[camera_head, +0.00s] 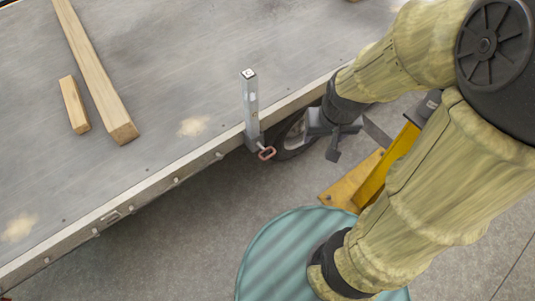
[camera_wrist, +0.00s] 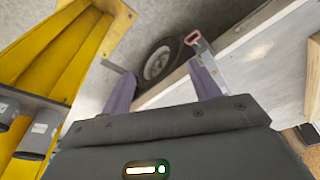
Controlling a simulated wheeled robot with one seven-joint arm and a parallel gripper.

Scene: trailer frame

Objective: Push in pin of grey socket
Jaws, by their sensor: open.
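A grey metal post (camera_head: 251,103) stands upright in the grey socket (camera_head: 255,141) at the trailer's side edge. The pin's reddish loop handle (camera_head: 267,153) sticks out from the socket, away from the trailer; the pin shaft is too small to judge. In the wrist view the handle (camera_wrist: 192,38) shows near the top, just beyond the right finger. My gripper (camera_head: 353,146) is open and empty, to the right of the handle and apart from it. In the wrist view my gripper's two fingers (camera_wrist: 162,70) are spread with the wheel seen between them.
The trailer bed (camera_head: 170,85) carries a long wooden beam (camera_head: 97,70) and a short block (camera_head: 74,105). A wheel (camera_head: 292,138) sits below the edge. A yellow metal stand (camera_head: 385,170) and a teal round top (camera_head: 285,255) are near my arm.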

